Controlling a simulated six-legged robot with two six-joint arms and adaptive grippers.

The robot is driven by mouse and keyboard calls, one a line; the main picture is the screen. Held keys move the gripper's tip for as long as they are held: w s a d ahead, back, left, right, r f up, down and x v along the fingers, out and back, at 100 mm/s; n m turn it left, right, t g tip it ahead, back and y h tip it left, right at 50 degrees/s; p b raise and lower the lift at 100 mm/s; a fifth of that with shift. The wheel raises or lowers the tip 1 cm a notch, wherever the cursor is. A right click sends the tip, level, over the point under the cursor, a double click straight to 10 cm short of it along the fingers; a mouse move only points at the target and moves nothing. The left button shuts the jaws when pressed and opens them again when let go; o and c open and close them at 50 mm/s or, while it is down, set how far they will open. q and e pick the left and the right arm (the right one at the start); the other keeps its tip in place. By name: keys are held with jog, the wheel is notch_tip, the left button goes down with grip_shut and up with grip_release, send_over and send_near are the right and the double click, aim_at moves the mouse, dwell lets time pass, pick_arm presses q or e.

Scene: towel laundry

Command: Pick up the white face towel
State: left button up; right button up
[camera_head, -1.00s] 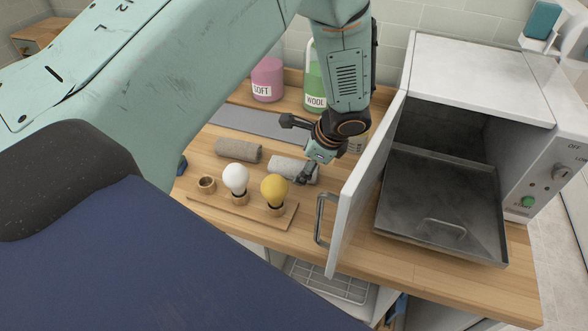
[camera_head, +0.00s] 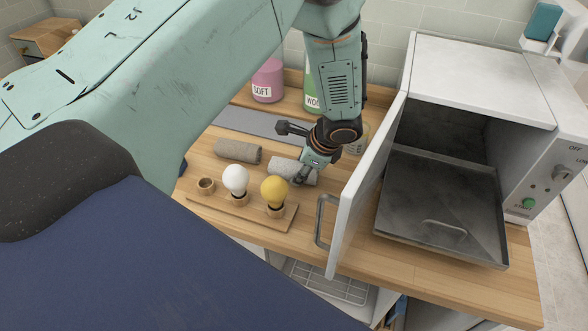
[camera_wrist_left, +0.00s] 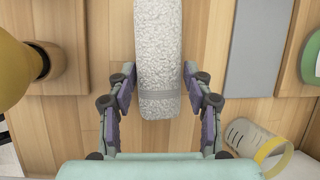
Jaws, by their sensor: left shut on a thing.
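The white face towel (camera_head: 283,167) is a rolled, pale fluffy cylinder lying on the wooden counter, behind the yellow bulb. In the left wrist view the towel (camera_wrist_left: 160,45) runs lengthwise down the middle, with a grey band near its close end. My left gripper (camera_head: 302,176) is down at the towel. The towel still rests at counter level. My right gripper is not in view.
A grey-brown rolled towel (camera_head: 238,152) lies to the left. A wooden holder (camera_head: 219,212) with a white bulb (camera_head: 236,179) and a yellow bulb (camera_head: 274,189) stands in front. The open oven door (camera_head: 362,190) is close on the right.

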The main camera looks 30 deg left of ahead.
pick_arm(q)
jog(key=shift+c, duration=1.1)
